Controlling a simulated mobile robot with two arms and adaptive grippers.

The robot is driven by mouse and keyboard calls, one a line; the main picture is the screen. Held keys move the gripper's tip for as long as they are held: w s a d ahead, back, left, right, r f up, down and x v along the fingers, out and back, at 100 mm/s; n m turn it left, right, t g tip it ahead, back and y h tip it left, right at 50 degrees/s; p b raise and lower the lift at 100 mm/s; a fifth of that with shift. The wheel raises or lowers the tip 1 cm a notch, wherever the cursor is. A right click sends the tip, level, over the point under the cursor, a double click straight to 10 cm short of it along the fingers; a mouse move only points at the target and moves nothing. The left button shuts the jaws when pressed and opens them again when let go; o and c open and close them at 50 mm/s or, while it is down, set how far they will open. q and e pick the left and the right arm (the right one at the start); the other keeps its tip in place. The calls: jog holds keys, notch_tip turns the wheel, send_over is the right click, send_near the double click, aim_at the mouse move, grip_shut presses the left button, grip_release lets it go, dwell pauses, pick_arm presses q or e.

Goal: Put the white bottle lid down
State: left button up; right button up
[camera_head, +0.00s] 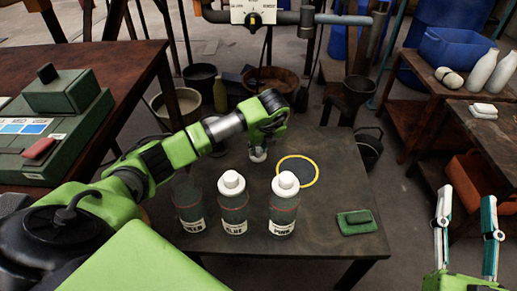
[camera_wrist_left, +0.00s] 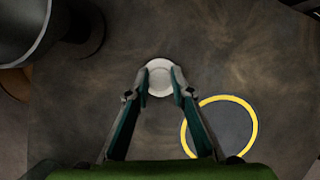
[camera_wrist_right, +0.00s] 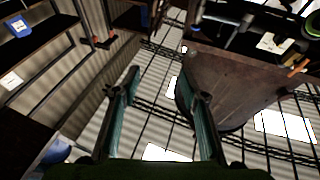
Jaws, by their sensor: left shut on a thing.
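My left gripper (camera_head: 258,148) is shut on a white bottle lid (camera_head: 258,156), over the dark table behind the bottles. In the left wrist view the lid (camera_wrist_left: 159,77) sits between the two fingertips (camera_wrist_left: 160,92), left of and beyond the yellow ring. I cannot tell whether the lid touches the table. The left bottle (camera_head: 188,205), its label partly readable as "EEN", shows no white lid. The BLUE bottle (camera_head: 233,207) and the PINK bottle (camera_head: 283,207) stand upright with white lids. My right gripper (camera_head: 465,198) is open and empty, right of the table.
A yellow ring (camera_head: 316,180) marks a dark round area on the table (camera_head: 330,250), behind the PINK bottle. A green block (camera_head: 357,222) lies at the right. A dark funnel-shaped vessel (camera_head: 357,92) stands by the table's far right corner.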

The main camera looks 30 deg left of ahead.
pick_arm(q)
jog(key=o, duration=0.8)
pick_arm(e)
jog(key=shift+r, duration=0.1)
pick_arm(q)
jog(key=shift+r, duration=0.2)
jog(key=p+v, duration=0.2)
jog(key=v, duration=0.3)
jog(key=shift+r, duration=0.35)
notch_tip(320, 180, up, 5)
jog(key=p, duration=0.1)
send_over(261, 159)
jog(key=s+d, duration=0.2)
jog(key=shift+w+r, duration=0.15)
jog(key=shift+r, duration=0.1)
pick_arm(e)
notch_tip(261, 159, down, 16)
jog(key=s+d+g+h, duration=0.2)
jog(key=g, duration=0.6)
jog(key=shift+d+g+h, duration=0.3)
